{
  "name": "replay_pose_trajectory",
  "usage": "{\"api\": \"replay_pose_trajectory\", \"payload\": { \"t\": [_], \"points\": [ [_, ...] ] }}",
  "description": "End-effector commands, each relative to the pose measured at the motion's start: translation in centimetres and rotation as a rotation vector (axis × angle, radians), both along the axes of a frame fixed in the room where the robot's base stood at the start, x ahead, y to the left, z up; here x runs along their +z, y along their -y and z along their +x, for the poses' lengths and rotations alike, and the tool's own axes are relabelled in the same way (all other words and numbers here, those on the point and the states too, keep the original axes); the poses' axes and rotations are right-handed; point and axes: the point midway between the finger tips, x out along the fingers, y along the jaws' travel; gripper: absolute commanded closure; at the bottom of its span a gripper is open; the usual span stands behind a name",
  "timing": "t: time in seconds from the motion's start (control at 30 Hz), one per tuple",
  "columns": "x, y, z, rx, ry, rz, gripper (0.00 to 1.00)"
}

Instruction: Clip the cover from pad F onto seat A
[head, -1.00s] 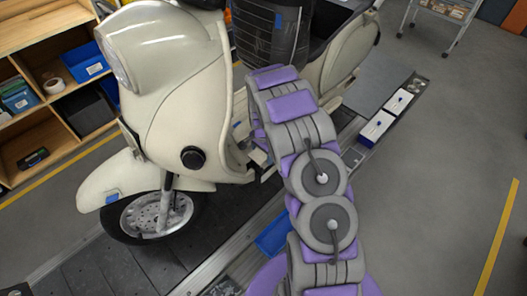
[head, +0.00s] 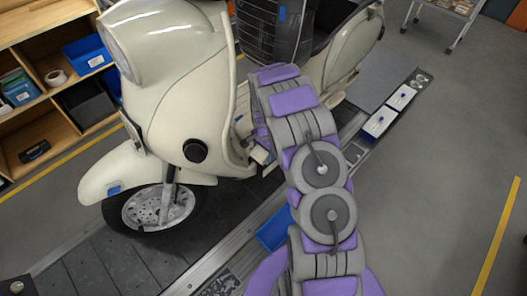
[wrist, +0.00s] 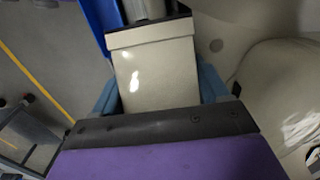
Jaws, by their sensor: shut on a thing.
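A cream, box-shaped cover (wrist: 155,75) is between the blue fingertips of my gripper (wrist: 160,98) in the wrist view. My gripper is shut on it. In the head view a small cream piece (head: 261,154), likely this cover, shows beside the scooter's front shield, left of my arm. My arm hides most of the gripper there. The cream scooter (head: 175,85) stands upright on the conveyor. I cannot tell which spot is seat A or which is pad F. No contact between cover and scooter can be made out.
Two white pads with blue marks (head: 402,97) (head: 380,123) lie along the conveyor's right rail. A blue tray (head: 274,228) is left of my arm. Wooden shelves (head: 50,110) with bins stand at left. The floor at right (head: 440,170) is clear.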

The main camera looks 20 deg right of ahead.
Motion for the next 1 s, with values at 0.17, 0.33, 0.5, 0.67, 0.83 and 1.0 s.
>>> {"api": "replay_pose_trajectory", "payload": {
  "t": [0.17, 0.33, 0.5, 0.67, 0.83, 1.0],
  "points": [
    [-0.4, 0.1, -0.1, -0.002, 0.0, -0.001, 0.89],
    [-0.7, -0.1, -0.2, -0.001, -0.001, 0.0, 0.91],
    [-1.0, -0.3, -0.2, -0.002, -0.002, -0.001, 0.89],
    [-1.2, -0.5, -0.3, -0.002, -0.003, -0.001, 0.9],
    [-1.5, -0.7, -0.4, -0.002, -0.004, -0.002, 0.89],
    [-1.7, -0.9, -0.4, -0.002, -0.002, -0.002, 0.89]
  ]
}}
